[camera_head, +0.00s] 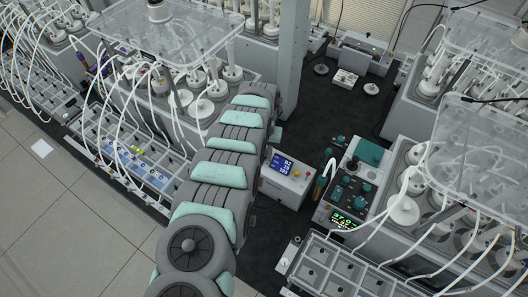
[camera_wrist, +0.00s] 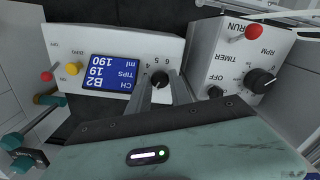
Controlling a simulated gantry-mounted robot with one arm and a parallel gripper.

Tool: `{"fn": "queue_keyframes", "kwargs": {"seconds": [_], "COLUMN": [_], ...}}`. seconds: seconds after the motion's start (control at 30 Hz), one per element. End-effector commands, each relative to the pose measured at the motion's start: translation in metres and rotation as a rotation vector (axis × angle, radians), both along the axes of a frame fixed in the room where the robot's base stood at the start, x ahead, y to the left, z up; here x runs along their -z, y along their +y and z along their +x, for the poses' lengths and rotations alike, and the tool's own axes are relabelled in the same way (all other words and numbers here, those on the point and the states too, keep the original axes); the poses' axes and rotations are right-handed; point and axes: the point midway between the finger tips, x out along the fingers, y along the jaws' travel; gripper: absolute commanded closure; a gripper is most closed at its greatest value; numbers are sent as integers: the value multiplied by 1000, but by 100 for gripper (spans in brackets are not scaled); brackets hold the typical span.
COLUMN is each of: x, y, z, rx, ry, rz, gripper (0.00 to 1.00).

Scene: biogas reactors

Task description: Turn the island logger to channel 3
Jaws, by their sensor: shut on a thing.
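The island logger is a pale box (camera_head: 288,187) with a lit blue display (camera_head: 282,165) in the head view, partly covered by my arm. In the wrist view its panel (camera_wrist: 120,42) appears upside down, with the display (camera_wrist: 111,72) reading CH B2, TIPS 19, ml 190. Its black channel knob (camera_wrist: 159,79) sits right of the display, with the marks 6, 5 and 4 legible above it. My gripper (camera_wrist: 161,86) is shut on the knob, one finger on each side. The knob's pointer and the remaining marks are not clear. My gripper is hidden in the head view.
Yellow (camera_wrist: 73,69) and red (camera_wrist: 46,76) buttons are on the logger. A green-knobbed control unit (camera_head: 350,185) stands right in the head view.

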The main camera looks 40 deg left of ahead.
Motion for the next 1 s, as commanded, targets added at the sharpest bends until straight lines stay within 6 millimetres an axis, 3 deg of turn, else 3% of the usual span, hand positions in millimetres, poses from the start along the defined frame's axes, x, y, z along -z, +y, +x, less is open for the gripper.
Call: {"fn": "queue_keyframes", "kwargs": {"seconds": [0.6,1.0], "x": [-1,0], "y": [1,0], "z": [1,0], "rx": [580,864], "ry": [-2,1], "rz": [2,-1], "gripper": [100,100]}}
